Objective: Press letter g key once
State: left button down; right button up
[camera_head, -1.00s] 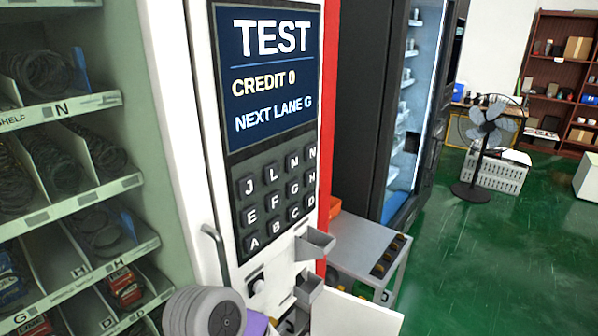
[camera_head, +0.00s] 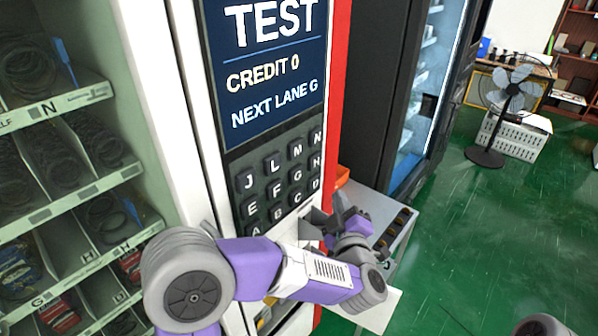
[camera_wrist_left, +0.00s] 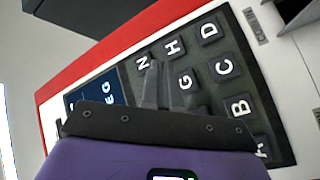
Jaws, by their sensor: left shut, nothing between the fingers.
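The G key (camera_head: 296,174) is a dark square key with a white letter in the keypad's middle row, between F and H. It also shows in the wrist view (camera_wrist_left: 184,82). My left gripper (camera_head: 343,210) is shut and empty, to the lower right of the keypad in the head view. In the wrist view its closed fingers (camera_wrist_left: 158,72) overlap the keypad between the N key (camera_wrist_left: 143,62) and G. I cannot tell whether they touch it. The display (camera_head: 268,75) reads "CREDIT 0" and "NEXT LANE G". My right gripper is not in view.
The keypad panel (camera_head: 231,165) is on the front of the vending machine. Shelves with coils (camera_head: 65,113) are on the left. A grey table (camera_head: 372,205) stands behind my left gripper. A fan (camera_head: 510,95) stands farther right on open green floor.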

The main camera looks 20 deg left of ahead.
aim_at(296, 175)
pick_arm(q)
jog(key=w+a, duration=0.3)
jog(key=a, duration=0.5)
jog(key=shift+a+p, duration=0.15)
jog(key=shift+p, duration=0.2)
jog(key=shift+a, duration=0.15)
dwell(1.9)
jog(key=shift+w+a+b, duration=0.15)
jog(key=shift+a+b, duration=0.1)
jog(key=shift+b, duration=0.05)
